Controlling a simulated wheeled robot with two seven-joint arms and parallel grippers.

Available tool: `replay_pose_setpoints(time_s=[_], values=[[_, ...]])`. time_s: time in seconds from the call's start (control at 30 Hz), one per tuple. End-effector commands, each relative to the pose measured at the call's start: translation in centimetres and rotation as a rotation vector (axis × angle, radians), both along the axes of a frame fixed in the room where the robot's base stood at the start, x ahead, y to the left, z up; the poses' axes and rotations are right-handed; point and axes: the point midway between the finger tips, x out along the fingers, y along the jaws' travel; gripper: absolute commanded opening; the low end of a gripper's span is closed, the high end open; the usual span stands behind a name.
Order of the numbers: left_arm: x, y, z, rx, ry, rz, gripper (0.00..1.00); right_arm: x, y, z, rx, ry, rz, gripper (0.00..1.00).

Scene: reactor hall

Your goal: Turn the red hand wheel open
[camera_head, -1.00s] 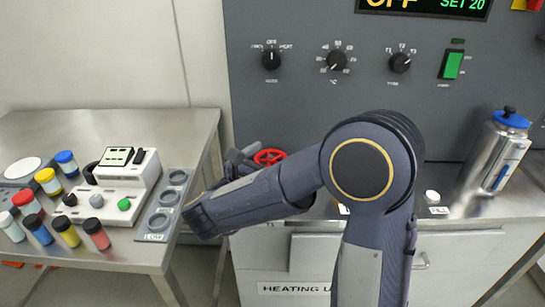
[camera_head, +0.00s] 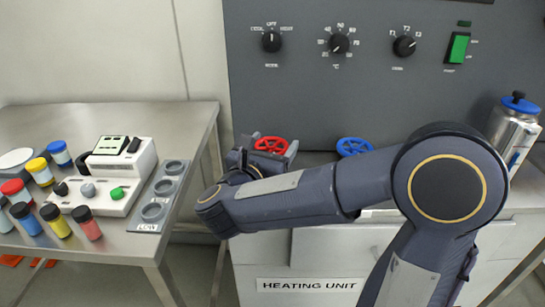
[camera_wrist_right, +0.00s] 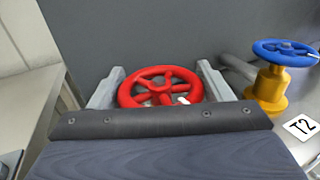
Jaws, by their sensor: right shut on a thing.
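The red hand wheel (camera_head: 271,145) sits on the heating unit's top, in front of the grey panel. In the right wrist view the red wheel (camera_wrist_right: 160,88) lies between the two grey fingers of my right gripper (camera_wrist_right: 161,90), one on each side of its rim. My right gripper (camera_head: 264,158) is shut on the wheel; my own wrist hides the wheel's lower part and stem. My left gripper is not in view.
A blue hand wheel (camera_head: 353,147) stands right of the red one, on a yellow valve body (camera_wrist_right: 268,88). A steel bottle (camera_head: 512,130) stands at the far right. The left table (camera_head: 130,122) holds a white instrument (camera_head: 115,165) and several capped jars.

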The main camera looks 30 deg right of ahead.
Motion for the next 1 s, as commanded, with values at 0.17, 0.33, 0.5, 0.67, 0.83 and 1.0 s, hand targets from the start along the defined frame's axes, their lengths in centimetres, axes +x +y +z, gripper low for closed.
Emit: replay_pose_setpoints(time_s=[0.17,0.33,0.5,0.67,0.83,1.0], values=[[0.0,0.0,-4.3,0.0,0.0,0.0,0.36,-0.2,-0.2,-0.8,0.002,-0.01,0.161,0.49],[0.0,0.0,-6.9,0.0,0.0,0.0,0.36,-0.1,-0.1,-0.6,0.0,-0.01,0.321,0.49],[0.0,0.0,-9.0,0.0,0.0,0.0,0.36,0.0,0.0,-0.5,-0.001,-0.007,0.481,0.49],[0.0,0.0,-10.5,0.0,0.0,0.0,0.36,0.0,0.0,-0.4,-0.002,-0.005,0.632,0.49],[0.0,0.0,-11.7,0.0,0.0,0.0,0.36,0.1,0.1,-0.4,-0.001,-0.005,0.792,0.49],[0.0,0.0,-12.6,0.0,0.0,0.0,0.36,0.2,0.2,-0.3,0.0,-0.003,0.955,0.49]])
